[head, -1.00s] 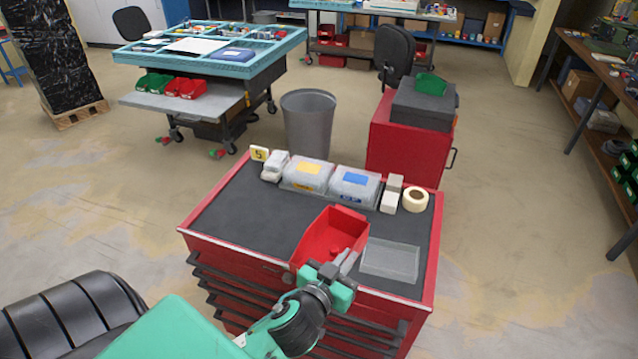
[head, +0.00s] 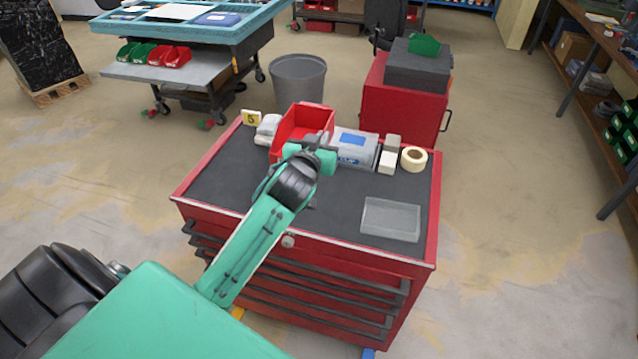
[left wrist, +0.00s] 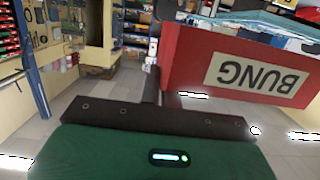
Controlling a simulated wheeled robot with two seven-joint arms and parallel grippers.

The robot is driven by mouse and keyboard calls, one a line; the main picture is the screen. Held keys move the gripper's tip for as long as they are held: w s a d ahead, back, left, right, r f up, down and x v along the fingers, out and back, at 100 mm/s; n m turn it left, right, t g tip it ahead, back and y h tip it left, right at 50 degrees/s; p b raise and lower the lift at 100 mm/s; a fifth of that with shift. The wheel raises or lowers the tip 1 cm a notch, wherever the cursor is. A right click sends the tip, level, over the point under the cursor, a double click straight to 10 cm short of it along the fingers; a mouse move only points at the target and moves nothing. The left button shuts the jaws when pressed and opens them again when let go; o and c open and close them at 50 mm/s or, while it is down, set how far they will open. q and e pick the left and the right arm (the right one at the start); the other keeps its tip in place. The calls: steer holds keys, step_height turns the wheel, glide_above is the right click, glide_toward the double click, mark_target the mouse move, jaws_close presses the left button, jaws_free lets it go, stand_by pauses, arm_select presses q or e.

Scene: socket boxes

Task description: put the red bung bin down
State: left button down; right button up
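The red bung bin (head: 287,127) is near the back of the cabinet top in the head view, in front of the clear lidded box that it now covers. It appears raised above the surface, though the gap is hard to judge. My left gripper (head: 316,146) is shut on its near wall. In the left wrist view the bin (left wrist: 200,70) fills the upper right, its BUNG label (left wrist: 257,75) upside down. My right gripper is not in view.
The red drawer cabinet (head: 330,262) has a dark top, clear at front left and middle. A clear tray (head: 391,219) lies at right. A blue-labelled box (head: 354,150), small white boxes (head: 388,160), a tape roll (head: 414,158) and a number 5 sign (head: 251,118) line the back.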

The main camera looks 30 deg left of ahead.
arm_select(q)
step_height(320, 180, down, 17)
steer(key=shift+f+p, duration=0.1)
steer(key=shift+p, duration=0.45)
steer(key=shift+f, duration=0.1)
steer(key=shift+f, duration=0.15)
steer(key=c, duration=1.6)
jaws_free()
steer(key=shift+c, duration=0.2)
